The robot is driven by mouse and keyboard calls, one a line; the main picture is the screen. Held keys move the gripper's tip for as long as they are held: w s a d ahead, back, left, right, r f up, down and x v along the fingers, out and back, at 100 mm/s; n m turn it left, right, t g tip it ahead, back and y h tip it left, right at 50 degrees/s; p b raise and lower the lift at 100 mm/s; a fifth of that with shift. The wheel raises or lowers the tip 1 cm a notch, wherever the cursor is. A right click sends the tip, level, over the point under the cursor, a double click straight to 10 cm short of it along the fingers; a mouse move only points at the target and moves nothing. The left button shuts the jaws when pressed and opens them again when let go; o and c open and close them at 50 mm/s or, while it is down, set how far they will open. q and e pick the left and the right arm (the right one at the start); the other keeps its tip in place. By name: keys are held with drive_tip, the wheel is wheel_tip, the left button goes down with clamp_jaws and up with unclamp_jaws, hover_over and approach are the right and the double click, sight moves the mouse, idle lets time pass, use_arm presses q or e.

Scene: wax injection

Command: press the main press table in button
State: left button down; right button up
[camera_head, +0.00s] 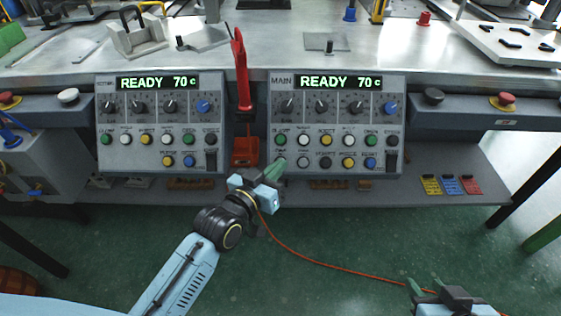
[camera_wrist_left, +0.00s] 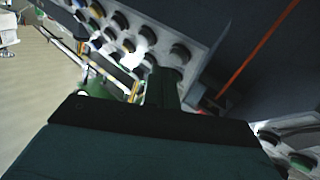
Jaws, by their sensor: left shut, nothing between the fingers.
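The main press panel (camera_head: 337,122), marked MAIN, reads READY 70 C and has knobs above two rows of coloured buttons. Most button labels are too small to read, so I cannot tell which one is table in. My left gripper (camera_head: 278,169) is shut and empty. Its green fingertips are at the lower left of this panel, over the leftmost button of the bottom row. I cannot tell if they touch it. In the left wrist view the fingers (camera_wrist_left: 162,88) point at a panel of round buttons (camera_wrist_left: 135,38). My right gripper (camera_head: 427,286) is low at the right, fingers apart, away from the panel.
A similar panel (camera_head: 160,122) on the left also reads READY 70 C. A red lever tool (camera_head: 241,75) stands between the panels. A red emergency button (camera_head: 502,100) is at the right. A red cable (camera_head: 330,262) crosses below. Coloured cards (camera_head: 452,186) lie on the lower shelf.

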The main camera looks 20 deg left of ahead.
use_arm(q)
drive_tip(key=shift+w+f, duration=0.2)
drive_tip(key=shift+w, duration=0.05)
